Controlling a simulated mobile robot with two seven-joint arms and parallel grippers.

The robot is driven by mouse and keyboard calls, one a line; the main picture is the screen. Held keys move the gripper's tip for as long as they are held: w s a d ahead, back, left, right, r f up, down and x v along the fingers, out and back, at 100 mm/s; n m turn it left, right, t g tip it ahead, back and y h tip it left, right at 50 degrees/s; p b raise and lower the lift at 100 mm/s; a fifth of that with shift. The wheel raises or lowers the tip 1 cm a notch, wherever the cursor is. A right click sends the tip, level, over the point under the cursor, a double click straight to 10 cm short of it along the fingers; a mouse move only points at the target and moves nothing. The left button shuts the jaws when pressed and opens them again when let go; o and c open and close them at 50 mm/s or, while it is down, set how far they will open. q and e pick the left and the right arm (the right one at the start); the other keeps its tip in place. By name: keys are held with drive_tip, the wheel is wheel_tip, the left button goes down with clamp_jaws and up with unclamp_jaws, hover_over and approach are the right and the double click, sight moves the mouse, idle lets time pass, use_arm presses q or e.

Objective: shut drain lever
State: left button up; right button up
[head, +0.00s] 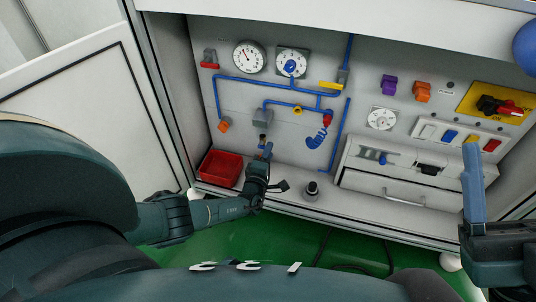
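Several levers and valves sit on the grey panel; I cannot tell by sight which is the drain lever. A yellow lever (331,85) lies nearly level on the upper blue pipe. A red lever (209,66) is at the upper left. A small grey box (262,116) sits on the lower pipe.
A red bin (221,168) stands on the ledge left of my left gripper, below an orange fitting (224,125). A blue coiled hose (317,137) hangs to the right. A drawer unit (405,190) fills the lower right. A black knob (312,188) stands on the ledge.

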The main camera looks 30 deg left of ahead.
use_arm(q)
drive_tip(key=p+v, duration=0.6)
drive_tip(key=v, duration=0.7)
use_arm(e)
wheel_tip(320, 180, down, 7)
drive_tip(key=m+g+h, duration=0.1)
drive_tip(key=m+h, duration=0.6)
drive_tip(key=shift+a+f+m+g, duration=0.15)
drive_tip(key=shift+a+m+g, duration=0.15)
drive_tip(key=shift+a, duration=0.05)
use_arm(q)
drive_tip(key=shift+d, duration=0.1)
